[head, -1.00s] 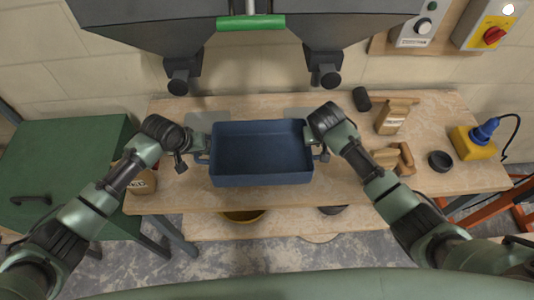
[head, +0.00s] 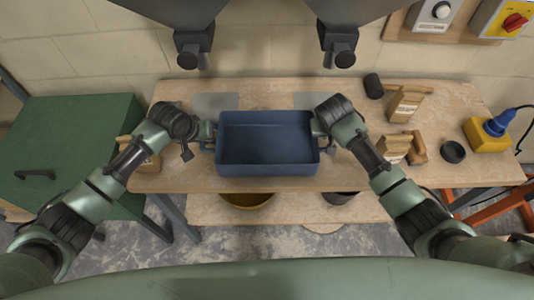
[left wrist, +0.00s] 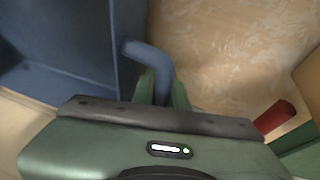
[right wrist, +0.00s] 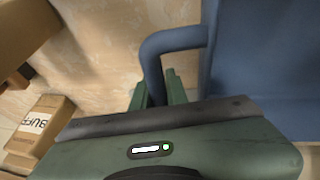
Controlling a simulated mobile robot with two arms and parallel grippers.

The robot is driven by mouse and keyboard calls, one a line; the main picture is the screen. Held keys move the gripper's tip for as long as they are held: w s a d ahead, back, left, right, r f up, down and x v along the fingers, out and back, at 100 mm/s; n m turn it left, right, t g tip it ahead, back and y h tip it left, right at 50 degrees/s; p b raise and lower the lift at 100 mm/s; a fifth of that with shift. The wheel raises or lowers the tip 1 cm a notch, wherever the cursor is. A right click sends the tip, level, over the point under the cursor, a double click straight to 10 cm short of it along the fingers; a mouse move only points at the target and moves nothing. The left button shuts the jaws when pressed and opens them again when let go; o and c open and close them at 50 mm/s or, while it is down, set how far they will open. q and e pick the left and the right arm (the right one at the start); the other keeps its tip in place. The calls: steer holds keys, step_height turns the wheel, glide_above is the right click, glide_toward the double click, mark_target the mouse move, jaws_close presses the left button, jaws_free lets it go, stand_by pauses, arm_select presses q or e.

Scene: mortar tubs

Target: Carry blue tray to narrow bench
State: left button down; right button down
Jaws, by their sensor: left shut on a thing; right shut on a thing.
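The blue tray (head: 267,168) is an empty, deep rectangular tub with a handle at each end. In the head view it is over the middle of the wooden bench, near its front edge; I cannot tell whether it touches the top. My left gripper (head: 207,136) is shut on the tray's left handle, which shows in the left wrist view (left wrist: 150,58). My right gripper (head: 322,133) is at the tray's right end. In the right wrist view its fingers (right wrist: 158,92) are shut on the other handle (right wrist: 170,42). I cannot tell which bench is the narrow one.
A green cabinet (head: 70,150) stands at left. A lower shelf holds a yellow bowl (head: 247,200) and a dark bowl (head: 338,198).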

arm_select(q)
steer(key=shift+w+d+f+b, duration=0.1)
steer(key=shift+f+b, duration=0.2)
steer(key=shift+f, duration=0.3)
arm_select(e)
steer(key=shift+f, duration=0.6)
arm_select(q)
steer(key=c, duration=1.8)
jaws_free()
arm_select(e)
steer(key=c, duration=1.8)
jaws_free()
steer(key=shift+w, duration=0.1)
arm_select(q)
steer(key=o, duration=0.4)
arm_select(e)
steer(key=o, duration=0.4)
arm_select(q)
steer(key=shift+r, duration=0.1)
arm_select(e)
steer(key=shift+r, duration=0.1)
arm_select(q)
steer(key=v, duration=1.2)
arm_select(e)
steer(key=v, duration=1.2)
